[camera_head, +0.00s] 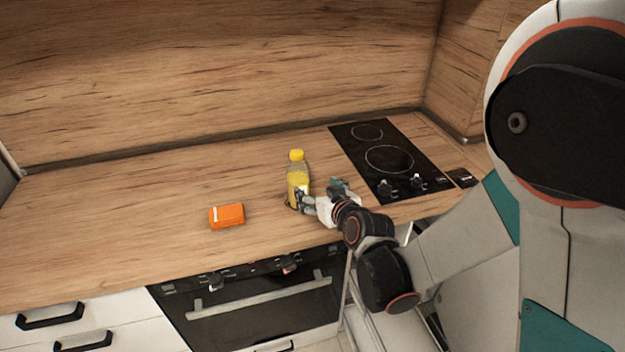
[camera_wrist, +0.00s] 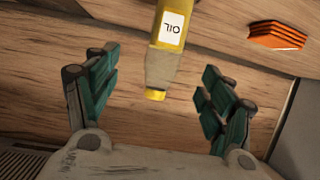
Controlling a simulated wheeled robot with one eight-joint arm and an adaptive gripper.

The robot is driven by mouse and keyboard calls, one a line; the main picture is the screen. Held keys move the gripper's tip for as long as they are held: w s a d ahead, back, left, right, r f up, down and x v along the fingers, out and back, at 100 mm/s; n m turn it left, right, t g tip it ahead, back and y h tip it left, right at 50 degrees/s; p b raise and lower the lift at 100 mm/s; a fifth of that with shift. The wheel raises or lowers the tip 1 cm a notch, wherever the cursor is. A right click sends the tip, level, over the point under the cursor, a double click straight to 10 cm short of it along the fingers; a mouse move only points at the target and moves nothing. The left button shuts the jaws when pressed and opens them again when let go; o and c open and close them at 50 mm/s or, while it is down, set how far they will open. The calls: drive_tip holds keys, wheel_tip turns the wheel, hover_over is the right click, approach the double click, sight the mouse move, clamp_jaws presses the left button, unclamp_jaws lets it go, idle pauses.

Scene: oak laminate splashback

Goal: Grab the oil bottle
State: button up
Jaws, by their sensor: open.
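The oil bottle (camera_head: 297,176) stands upright on the wooden counter, with yellow oil, a clear upper part and a yellow cap. In the wrist view the oil bottle (camera_wrist: 165,55) appears upside down, with a white label reading OIL, and lies between the directions of the two fingers. My gripper (camera_head: 304,198) is at the bottle's lower right in the head view, close to it. In the wrist view my gripper (camera_wrist: 155,88) has its teal-padded fingers spread wide, with nothing gripped. Whether a finger touches the bottle cannot be told.
An orange box (camera_head: 227,216) lies on the counter left of the bottle; it also shows in the wrist view (camera_wrist: 277,36). A black cooktop (camera_head: 388,160) is to the right. The wooden splashback (camera_head: 210,70) rises behind. The counter's left side is clear.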

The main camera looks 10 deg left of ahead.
sight(304, 183)
drive_tip(key=x, duration=0.2)
drive_tip(key=b+x, duration=0.1)
drive_tip(key=x, duration=0.4)
drive_tip(key=shift+a+f, duration=0.25)
drive_tip(key=shift+f, duration=0.15)
drive_tip(key=shift+a+b+x, duration=0.25)
drive_tip(key=shift+b+x, duration=0.85)
drive_tip(key=shift+x, duration=2.05)
drive_tip(key=shift+s+r, duration=0.15)
drive_tip(key=shift+r, duration=0.05)
drive_tip(key=c, duration=1.6)
